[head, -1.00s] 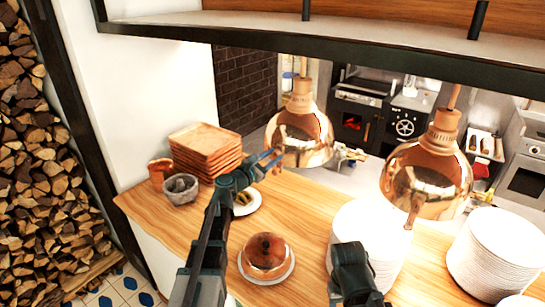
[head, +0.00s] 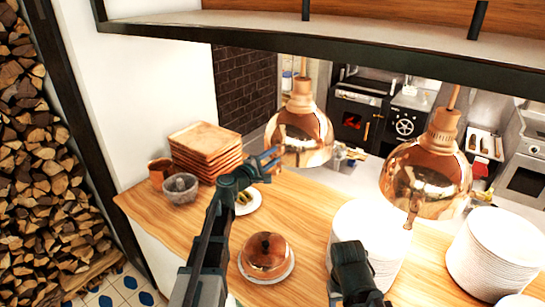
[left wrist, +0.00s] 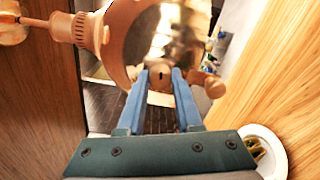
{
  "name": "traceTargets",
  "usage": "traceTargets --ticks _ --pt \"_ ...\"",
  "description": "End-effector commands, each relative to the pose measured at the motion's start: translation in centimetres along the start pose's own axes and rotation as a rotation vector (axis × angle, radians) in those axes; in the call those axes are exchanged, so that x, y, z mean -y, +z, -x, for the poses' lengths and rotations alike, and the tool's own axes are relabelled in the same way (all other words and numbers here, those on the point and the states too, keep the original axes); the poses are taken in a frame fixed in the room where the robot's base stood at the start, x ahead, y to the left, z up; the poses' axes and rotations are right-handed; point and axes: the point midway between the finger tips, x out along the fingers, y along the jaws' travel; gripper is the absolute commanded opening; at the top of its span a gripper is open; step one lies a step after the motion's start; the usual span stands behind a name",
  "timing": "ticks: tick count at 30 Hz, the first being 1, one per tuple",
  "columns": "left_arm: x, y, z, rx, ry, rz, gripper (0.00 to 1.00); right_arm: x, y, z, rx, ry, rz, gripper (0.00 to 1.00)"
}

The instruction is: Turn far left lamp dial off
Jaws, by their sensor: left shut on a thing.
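The far left lamp (head: 303,135) is a shiny copper dome hanging over the wooden counter. My left gripper (head: 274,157) is at the left lower side of this lamp. In the left wrist view its blue fingers (left wrist: 163,78) are shut on the lamp dial (left wrist: 160,73), a small copper knob with a dark slot. The lamp dome (left wrist: 160,30) fills the top of that view. The dial is mostly hidden by the fingers in the head view. My right arm shows at the lower middle, but its gripper is not visible.
A second copper lamp (head: 428,180) hangs to the right. Below are stacked wooden trays (head: 205,150), a grey stone bowl (head: 180,190), a small plate (head: 247,205), a copper-domed dish (head: 266,252) and white plate stacks (head: 490,255). A dark beam (head: 330,50) crosses above.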

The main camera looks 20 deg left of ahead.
Motion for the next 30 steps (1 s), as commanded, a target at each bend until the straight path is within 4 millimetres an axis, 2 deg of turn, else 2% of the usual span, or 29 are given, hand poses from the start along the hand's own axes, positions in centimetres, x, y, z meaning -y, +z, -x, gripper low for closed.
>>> traceTargets --ticks 12,28,29,30 --pt "0.11 0.14 0.00 -0.002 -0.001 -0.154 0.00 0.00 0.00 -0.02 0.000 0.000 0.000 0.50" --pt "0.11 0.15 0.00 -0.002 -0.001 -0.171 0.00 0.00 0.00 -0.02 0.000 0.000 0.000 0.50" --pt "0.11 0.15 0.00 -0.002 -0.001 -0.171 0.39 0.00 0.00 -0.02 0.000 0.000 0.000 0.50" --pt "0.10 0.14 0.00 -0.002 -0.001 -0.171 0.46 0.00 0.00 -0.02 0.000 0.000 0.000 0.50"
